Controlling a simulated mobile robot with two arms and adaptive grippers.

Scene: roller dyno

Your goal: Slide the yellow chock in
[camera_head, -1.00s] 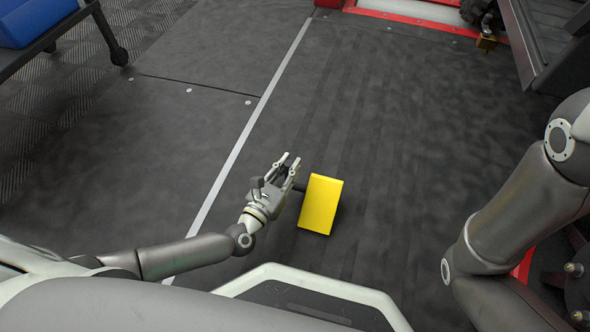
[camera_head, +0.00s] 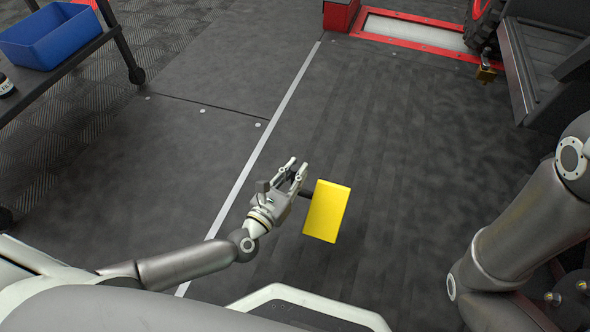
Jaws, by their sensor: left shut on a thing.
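The yellow chock (camera_head: 327,211) is a bright block at the middle of the head view, with a short dark handle (camera_head: 304,193) on its left side. My left gripper (camera_head: 291,174) is shut on that handle, with the chock to its right. The chock seems to be held above the dark floor; the exact height I cannot tell. My right arm comes in at the right edge, but its gripper is out of view.
A red-framed roller bed (camera_head: 412,32) lies at the top right, with a tyre (camera_head: 483,22) at its right end. A dark vehicle part (camera_head: 540,65) stands at the right. A cart with a blue bin (camera_head: 52,38) stands at the upper left. The middle floor (camera_head: 390,130) is clear.

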